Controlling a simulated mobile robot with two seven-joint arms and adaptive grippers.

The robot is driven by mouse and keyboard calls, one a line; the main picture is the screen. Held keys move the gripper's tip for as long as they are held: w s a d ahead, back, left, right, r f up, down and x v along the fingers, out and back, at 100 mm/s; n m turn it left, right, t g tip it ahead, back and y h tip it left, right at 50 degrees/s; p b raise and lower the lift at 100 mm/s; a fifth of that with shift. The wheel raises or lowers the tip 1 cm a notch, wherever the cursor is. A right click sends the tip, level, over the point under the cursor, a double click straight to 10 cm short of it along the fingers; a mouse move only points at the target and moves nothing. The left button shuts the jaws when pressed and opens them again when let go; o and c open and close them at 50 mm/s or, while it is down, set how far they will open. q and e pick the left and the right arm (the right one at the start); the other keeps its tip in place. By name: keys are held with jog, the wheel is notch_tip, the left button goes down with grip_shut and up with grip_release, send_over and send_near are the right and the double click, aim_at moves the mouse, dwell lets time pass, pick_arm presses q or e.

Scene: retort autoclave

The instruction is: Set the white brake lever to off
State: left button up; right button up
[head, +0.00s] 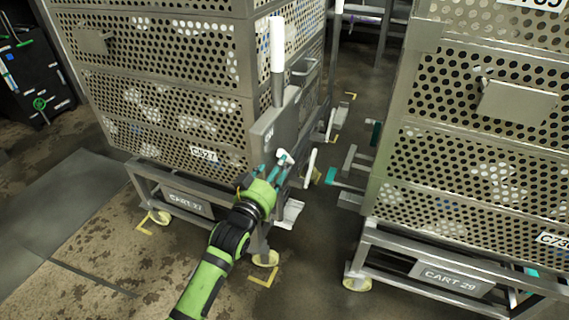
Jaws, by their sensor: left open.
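A tall lever with a white grip (277,45) stands upright on a grey metal plate (272,128) at the corner of the left cart, CART 27. Small lettering on the plate seems to read ON. My left gripper (273,168), green with teal fingers, is open low in front of this plate, well below the tall lever's grip. A small white knob or lever end (284,157) shows at its fingertips; I cannot tell whether they touch. A short white lever (310,168) stands just right of the gripper. Which white lever is the brake is not clear. My right gripper is out of view.
The left cart's perforated basket (165,110) rises behind the gripper. The right cart, CART 29 (450,278), stands across a narrow gap with teal-tipped bars (345,177) reaching into it. Yellow-wheeled casters (266,259) sit below. Floor at the lower left is clear.

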pick_arm(q)
jog(key=shift+b+x, duration=0.3)
jog(key=shift+x, duration=2.5)
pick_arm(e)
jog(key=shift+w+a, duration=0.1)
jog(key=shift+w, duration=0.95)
pick_arm(q)
grip_shut()
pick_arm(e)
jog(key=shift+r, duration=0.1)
